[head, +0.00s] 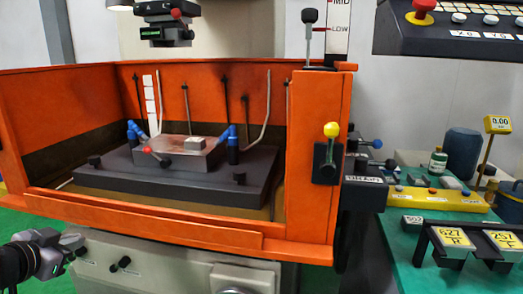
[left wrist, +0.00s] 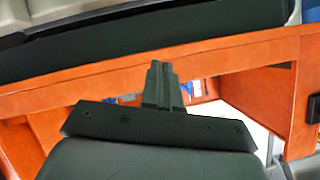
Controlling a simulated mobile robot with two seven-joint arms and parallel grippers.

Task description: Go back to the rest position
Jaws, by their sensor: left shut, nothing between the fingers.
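My left gripper (head: 76,244) is at the lower left of the head view, in front of and below the orange tank (head: 150,228). Its fingers are shut and empty. In the left wrist view the shut fingers of my left gripper (left wrist: 160,68) point up toward an orange wall (left wrist: 215,55). My right gripper is in neither view.
Inside the tank a dark plate (head: 110,180) carries a metal block (head: 185,160) and blue clamps. A machine head (head: 165,32) hangs above. A yellow-knobbed lever (head: 330,131) is on the tank's right front. A green bench (head: 405,270) with labelled stands is at right.

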